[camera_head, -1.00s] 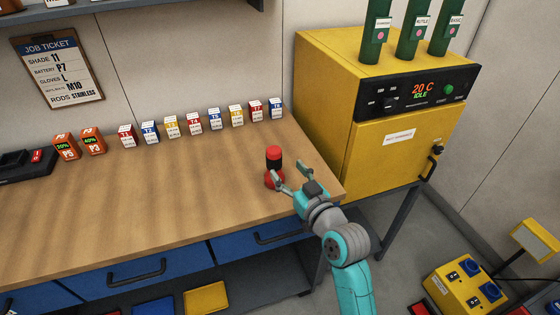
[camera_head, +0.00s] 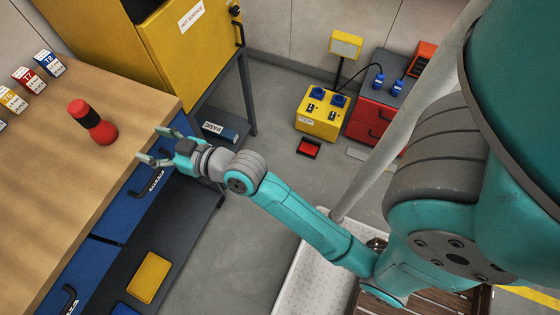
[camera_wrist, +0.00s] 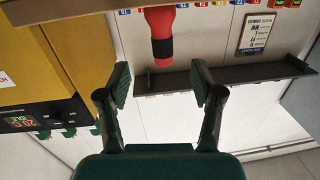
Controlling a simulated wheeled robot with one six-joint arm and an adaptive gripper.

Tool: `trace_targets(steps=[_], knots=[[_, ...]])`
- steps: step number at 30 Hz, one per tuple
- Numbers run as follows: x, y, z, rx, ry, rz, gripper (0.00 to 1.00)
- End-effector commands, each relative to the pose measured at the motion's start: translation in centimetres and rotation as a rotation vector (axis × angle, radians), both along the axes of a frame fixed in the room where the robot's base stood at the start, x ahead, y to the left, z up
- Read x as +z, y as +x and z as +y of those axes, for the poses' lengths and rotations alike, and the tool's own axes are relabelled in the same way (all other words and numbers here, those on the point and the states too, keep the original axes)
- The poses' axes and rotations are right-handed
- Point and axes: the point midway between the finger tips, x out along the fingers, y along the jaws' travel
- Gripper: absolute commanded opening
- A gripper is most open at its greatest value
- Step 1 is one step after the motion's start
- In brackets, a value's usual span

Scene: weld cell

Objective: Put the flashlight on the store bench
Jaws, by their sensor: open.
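A red flashlight (camera_head: 92,122) with a black band stands upright on the wooden-topped bench (camera_head: 45,190), near its right end. My gripper (camera_head: 150,146) is open and empty, just off the bench's front edge, to the right of the flashlight and apart from it. I cannot tell from these frames whether this bench is the store bench.
A yellow oven (camera_head: 185,50) on a dark stand is behind the bench's right end. Small numbered boxes (camera_head: 28,78) line the bench's back. A yellow socket box (camera_head: 322,113) and a red drawer cabinet (camera_head: 370,125) stand on the floor at the back.

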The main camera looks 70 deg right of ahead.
Motion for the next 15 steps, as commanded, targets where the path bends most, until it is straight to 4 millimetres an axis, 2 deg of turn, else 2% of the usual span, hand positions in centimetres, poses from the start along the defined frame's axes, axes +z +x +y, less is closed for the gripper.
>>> trace_targets(steps=[1,6,15], knots=[[-1.6,-1.8,0.2,-0.013,0.005,0.022,0.66],[-5.1,-7.3,0.3,-0.057,0.014,0.065,0.66],[-8.7,-17.6,0.7,-0.108,0.005,0.127,0.66]])
